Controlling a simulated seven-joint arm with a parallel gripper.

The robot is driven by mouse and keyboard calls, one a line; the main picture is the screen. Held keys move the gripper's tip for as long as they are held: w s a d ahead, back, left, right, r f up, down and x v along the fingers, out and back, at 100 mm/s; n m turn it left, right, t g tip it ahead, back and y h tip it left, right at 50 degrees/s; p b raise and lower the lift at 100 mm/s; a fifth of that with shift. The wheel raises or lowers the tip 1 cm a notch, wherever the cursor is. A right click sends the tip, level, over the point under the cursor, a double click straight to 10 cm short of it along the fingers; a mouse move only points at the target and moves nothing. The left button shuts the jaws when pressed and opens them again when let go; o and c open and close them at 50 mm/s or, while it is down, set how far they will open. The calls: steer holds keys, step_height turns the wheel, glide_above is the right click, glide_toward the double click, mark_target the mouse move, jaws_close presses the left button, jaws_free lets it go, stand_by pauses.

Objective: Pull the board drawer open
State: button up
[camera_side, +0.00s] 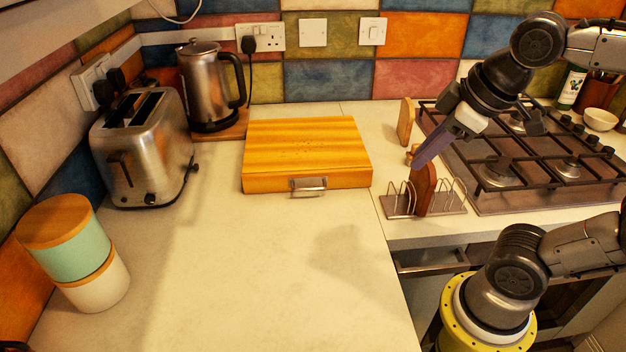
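The wooden board (300,145) lies flat on the counter, right of the kettle. Its drawer front faces the camera, with a metal handle (309,186) at the middle of the lower edge. The drawer looks closed, its front flush with the board. My gripper (420,160) is to the right of the board, pointing down and left, apart from the handle. In the picture it overlaps the toast rack. The fingers are seen edge-on, so their gap does not show.
A toast rack (455,205) with a brown piece stands right of the board, before the hob (500,175). A small wooden item (405,122) stands behind it. A toaster (145,150), kettle (208,90) and canisters (65,245) are at left. The counter (250,270) before the board is clear.

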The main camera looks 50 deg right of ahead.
steer(key=w+a+n+g+h, duration=0.1)
steer(key=w+n+g, duration=0.15)
steer(key=w, duration=0.65)
steer(key=w+a+n+g, duration=0.1)
steer(key=w+n, duration=0.2)
steer(key=w, duration=0.6)
steer(key=shift+g, duration=0.25)
steer(key=w+f, duration=0.1)
steer(key=f, duration=0.4)
steer(key=w+f, duration=0.2)
steer(key=f, duration=0.4)
steer(key=w+f, duration=0.1)
steer(key=f, duration=0.4)
steer(key=shift+w+d+f, duration=0.15)
steer(key=shift+d+f, duration=0.15)
steer(key=shift+d, duration=0.1)
jaws_close()
steer(key=shift+a, duration=0.1)
